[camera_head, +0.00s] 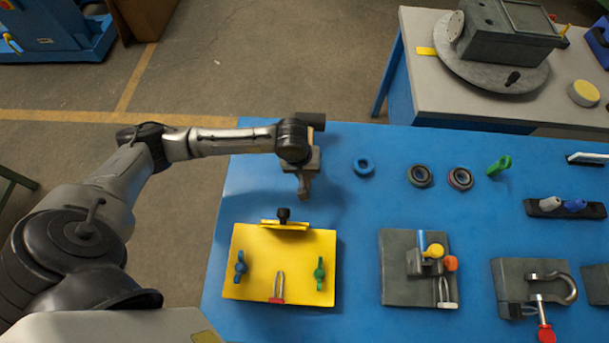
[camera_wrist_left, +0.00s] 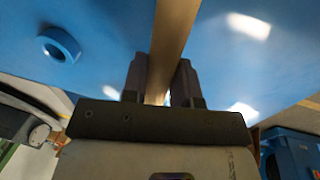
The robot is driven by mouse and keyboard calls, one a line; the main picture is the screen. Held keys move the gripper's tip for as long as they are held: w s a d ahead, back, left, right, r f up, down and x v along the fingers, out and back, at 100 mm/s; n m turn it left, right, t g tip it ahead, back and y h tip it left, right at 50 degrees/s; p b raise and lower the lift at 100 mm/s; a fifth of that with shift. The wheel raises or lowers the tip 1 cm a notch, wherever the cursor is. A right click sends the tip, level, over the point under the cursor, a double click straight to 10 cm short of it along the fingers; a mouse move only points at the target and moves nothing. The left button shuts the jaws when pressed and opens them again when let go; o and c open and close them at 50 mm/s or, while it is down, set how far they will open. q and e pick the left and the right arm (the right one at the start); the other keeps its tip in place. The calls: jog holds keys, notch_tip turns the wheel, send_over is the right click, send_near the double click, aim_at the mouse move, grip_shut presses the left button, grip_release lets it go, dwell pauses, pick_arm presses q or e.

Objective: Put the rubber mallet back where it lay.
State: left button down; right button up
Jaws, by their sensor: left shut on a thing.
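My left gripper (camera_head: 304,187) is over the far left part of the blue table and shut on the rubber mallet. In the left wrist view, the mallet's tan handle (camera_wrist_left: 172,45) runs between the two dark fingers (camera_wrist_left: 161,84). In the head view, a dark block that looks like the mallet's head (camera_head: 312,117) shows beyond my wrist, near the table's far edge. The wrist hides most of the handle there. I cannot tell how high the mallet is above the table. My right gripper is not in view.
A blue ring (camera_head: 364,166) lies right of the gripper; it also shows in the left wrist view (camera_wrist_left: 58,45). Two dark rings (camera_head: 420,175) and a green part (camera_head: 499,166) lie farther right. A yellow plate (camera_head: 262,280) and grey fixture (camera_head: 395,290) are nearer. Blue table (camera_head: 365,210) between is clear.

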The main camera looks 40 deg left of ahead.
pick_arm(q)
jog(key=shift+a+f, duration=0.15)
jog(key=shift+a, duration=0.1)
jog(key=shift+f+b, duration=0.55)
jog(key=shift+f, duration=1.4)
jog(key=c, duration=1)
grip_release()
jog(key=shift+f, duration=0.1)
jog(key=shift+o, duration=0.5)
notch_tip(320, 180, up, 12)
jog(key=s+a+p, duration=0.1)
jog(key=p, duration=0.1)
jog(key=shift+s+a+p, duration=0.3)
